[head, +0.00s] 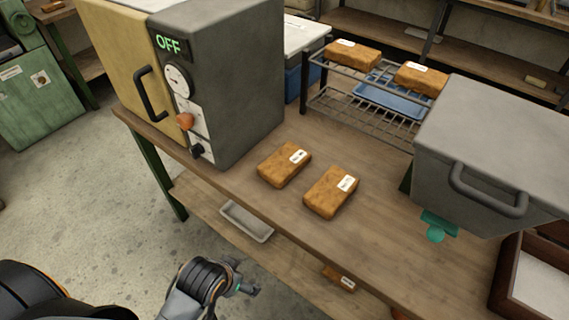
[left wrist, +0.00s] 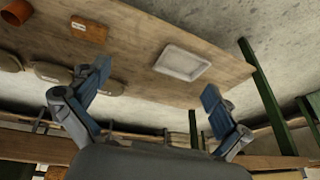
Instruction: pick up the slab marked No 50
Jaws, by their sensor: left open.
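Two brown slabs with white labels lie on the bench, one on the left (head: 277,169) and one on the right (head: 323,199). Two more sit on the wire rack, at its left (head: 351,55) and right (head: 415,81). Another slab (head: 337,276) lies on the lower shelf and also shows in the left wrist view (left wrist: 86,33). The label numbers are too small to read. My left gripper (head: 248,281) is in front of the bench, apart from every slab. In the left wrist view its fingers (left wrist: 156,106) are spread and empty. My right gripper is out of view.
A grey and yellow oven (head: 240,85) reading OFF stands at the bench's left. A wire rack (head: 370,122) and a large grey box with a handle (head: 500,135) stand behind and right. A shallow tray (head: 236,216) lies on the lower shelf (head: 205,205). Floor (head: 90,190) at left is clear.

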